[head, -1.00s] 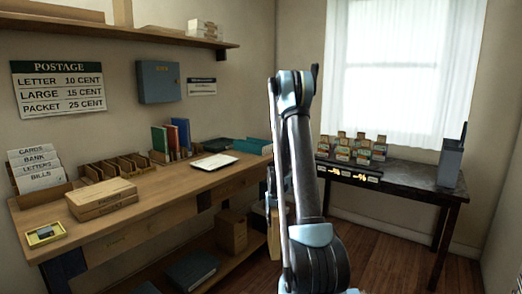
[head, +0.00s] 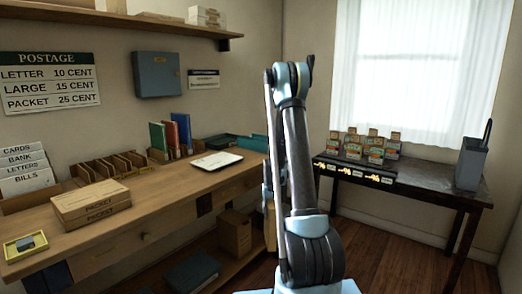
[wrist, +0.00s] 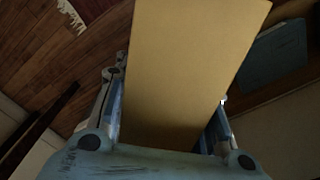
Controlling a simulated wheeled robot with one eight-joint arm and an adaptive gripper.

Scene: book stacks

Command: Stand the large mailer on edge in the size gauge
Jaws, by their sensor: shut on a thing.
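The large mailer (wrist: 190,70) is a flat tan-yellow panel that fills the middle of the wrist view. My gripper (wrist: 168,105) is shut on it, with a finger on either side and the panel reaching out past them. In the head view my arm hides most of the gripper; a narrow tan strip of the mailer (head: 270,235) shows beside the arm, below desk height. A slotted wooden rack (head: 112,167) stands on the desk at the left; I cannot tell whether it is the size gauge.
The wooden desk (head: 165,195) holds packet boxes (head: 92,203), a card sorter (head: 25,170), upright books (head: 172,135) and a white pad (head: 216,160). A dark table (head: 425,180) by the window carries several small packets and a grey bin (head: 472,163). Floor shows between them.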

